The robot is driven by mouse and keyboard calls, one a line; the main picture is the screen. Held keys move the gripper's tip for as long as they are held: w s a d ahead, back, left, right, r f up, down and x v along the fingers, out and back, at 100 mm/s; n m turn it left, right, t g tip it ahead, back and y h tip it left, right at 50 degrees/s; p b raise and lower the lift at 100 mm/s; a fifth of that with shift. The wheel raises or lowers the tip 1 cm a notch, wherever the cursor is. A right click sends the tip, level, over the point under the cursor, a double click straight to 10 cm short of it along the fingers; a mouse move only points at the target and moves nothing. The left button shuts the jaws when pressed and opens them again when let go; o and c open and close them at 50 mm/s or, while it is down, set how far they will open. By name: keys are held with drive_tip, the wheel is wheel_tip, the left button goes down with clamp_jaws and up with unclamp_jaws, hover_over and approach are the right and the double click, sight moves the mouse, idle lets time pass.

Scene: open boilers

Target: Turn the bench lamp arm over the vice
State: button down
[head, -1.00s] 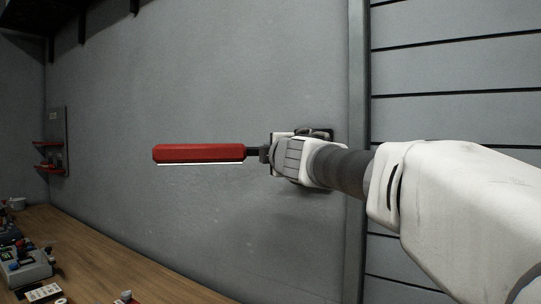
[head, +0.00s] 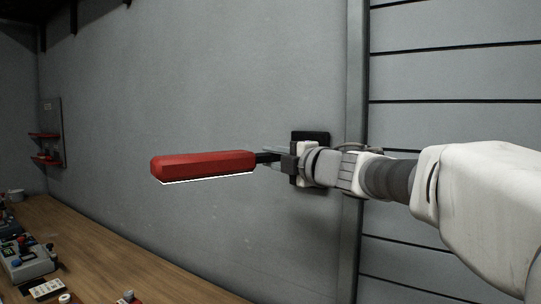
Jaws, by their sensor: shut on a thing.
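The bench lamp's red head (head: 205,165) hangs out level to the left, with a bright strip along its lower edge. A short dark lamp arm (head: 265,158) runs from its right end into my gripper (head: 274,158). My gripper is shut on this lamp arm, just right of the red head. A black wall plate (head: 311,136) shows behind my gripper, and my wrist hides part of it. How the lamp arm meets the plate is hidden. I cannot make out a vice in this view.
A wooden bench (head: 120,262) runs along the grey wall at lower left. A grey device (head: 28,262) with coloured knobs and other small items stand on it. A wall panel with red shelves (head: 47,150) is at far left. Grey panelling (head: 455,75) lies right of a metal post.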

drive_tip(key=c, duration=0.7)
unclamp_jaws()
drive_tip(key=p+v, duration=0.1)
drive_tip(key=v, duration=1.6)
drive_tip(key=shift+s+d, duration=0.15)
